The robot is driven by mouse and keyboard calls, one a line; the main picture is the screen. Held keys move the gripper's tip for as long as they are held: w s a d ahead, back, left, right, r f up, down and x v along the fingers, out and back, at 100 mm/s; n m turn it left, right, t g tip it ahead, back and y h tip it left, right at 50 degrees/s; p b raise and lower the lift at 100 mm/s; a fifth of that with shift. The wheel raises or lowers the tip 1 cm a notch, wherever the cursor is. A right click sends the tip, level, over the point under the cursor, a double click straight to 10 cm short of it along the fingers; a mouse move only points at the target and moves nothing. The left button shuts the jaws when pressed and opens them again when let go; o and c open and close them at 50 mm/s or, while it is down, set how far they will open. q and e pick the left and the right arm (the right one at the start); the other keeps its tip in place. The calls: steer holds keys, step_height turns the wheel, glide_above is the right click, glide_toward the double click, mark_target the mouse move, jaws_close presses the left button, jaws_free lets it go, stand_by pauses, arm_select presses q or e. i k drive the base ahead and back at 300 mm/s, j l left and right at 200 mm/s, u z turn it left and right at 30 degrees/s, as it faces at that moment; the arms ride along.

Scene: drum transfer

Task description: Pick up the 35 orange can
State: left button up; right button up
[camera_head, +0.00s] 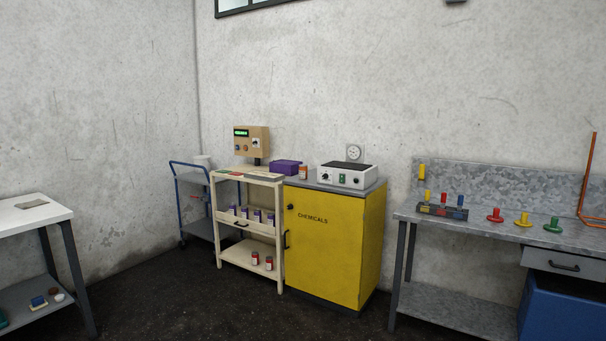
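A small orange can (303,173) with a pale label stands upright on the yellow chemicals cabinet (345,245), between a purple box and a white device. Two small red-orange cans with pale labels, a left one (255,258) and a right one (269,263), stand on the bottom shelf of a cream cart (235,262). All the labels are too small to read, so I cannot tell which can bears 35. Neither of my grippers is in view.
Purple cans (245,213) line the cart's middle shelf. A purple box (286,167) and a white device (347,175) sit near the orange can. A grey workbench (480,225) stands right, a white table (30,215) left. The dark floor (165,305) in front is clear.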

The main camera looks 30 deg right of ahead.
mark_target(303, 169)
steer(key=i+l+z, duration=0.3)
steer(key=i+z, duration=0.25)
steer(key=i, duration=0.15)
steer(key=i+l, duration=0.2)
steer(key=i, duration=0.5)
steer(key=i+l+z, duration=0.1)
steer(key=i+l, duration=0.15)
steer(key=i, duration=0.45)
steer(key=i+l, duration=0.15)
steer(key=i, duration=0.55)
steer(key=l+z, duration=0.05)
